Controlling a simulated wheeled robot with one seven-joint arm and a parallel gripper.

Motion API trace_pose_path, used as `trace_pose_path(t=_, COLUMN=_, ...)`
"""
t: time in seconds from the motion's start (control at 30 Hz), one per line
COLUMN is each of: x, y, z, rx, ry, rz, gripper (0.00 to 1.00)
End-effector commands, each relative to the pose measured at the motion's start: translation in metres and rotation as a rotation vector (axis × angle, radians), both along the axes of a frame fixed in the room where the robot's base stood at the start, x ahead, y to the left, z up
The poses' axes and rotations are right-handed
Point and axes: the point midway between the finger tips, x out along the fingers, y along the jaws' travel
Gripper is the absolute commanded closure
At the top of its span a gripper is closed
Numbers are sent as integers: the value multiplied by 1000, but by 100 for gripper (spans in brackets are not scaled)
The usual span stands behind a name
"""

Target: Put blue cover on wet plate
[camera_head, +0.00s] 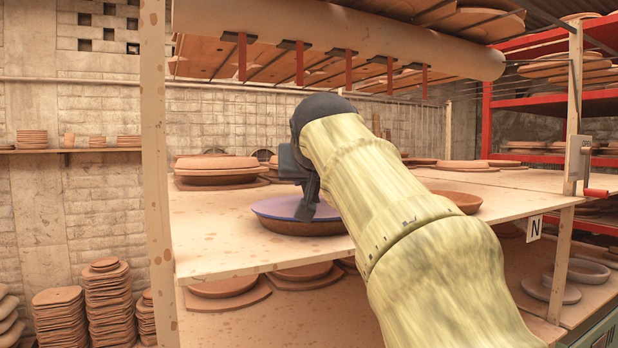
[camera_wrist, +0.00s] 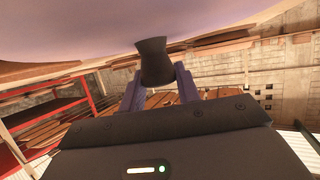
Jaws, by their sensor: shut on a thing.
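The blue cover (camera_head: 285,208) lies flat over a dark brown round plate (camera_head: 300,227) on the shelf board, in the head view. The plate's brown side shows below the cover's rim. I cannot tell whether the cover touches the plate all round. My gripper (camera_head: 308,205) comes down onto the cover from above and hides part of it. In the wrist view my gripper (camera_wrist: 158,78) is shut on the cover's dark knob (camera_wrist: 153,55). The cover's pale purple surface (camera_wrist: 110,25) fills the top of that view.
The wooden shelf board (camera_head: 215,235) has free room left of the plate. A wooden post (camera_head: 156,180) stands at its left front. Stacked clay plates (camera_head: 218,165) lie behind, and another brown plate (camera_head: 460,200) sits right of my arm. A large roller (camera_head: 340,38) hangs above.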

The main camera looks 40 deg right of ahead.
Motion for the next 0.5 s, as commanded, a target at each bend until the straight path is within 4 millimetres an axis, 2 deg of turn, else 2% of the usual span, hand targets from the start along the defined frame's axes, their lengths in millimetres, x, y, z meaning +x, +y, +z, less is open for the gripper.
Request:
trace_pose_path(t=0.13, x=0, y=0, z=1, rx=-1, ry=-1, rz=0, gripper=96)
trace_pose_path(t=0.17, x=0, y=0, z=0, rx=0, ry=0, rz=0, gripper=66)
trace_pose_path(t=0.27, x=0, y=0, z=0, rx=0, ry=0, rz=0, gripper=46)
trace_pose_path(t=0.5, x=0, y=0, z=0, rx=0, ry=0, rz=0, gripper=45)
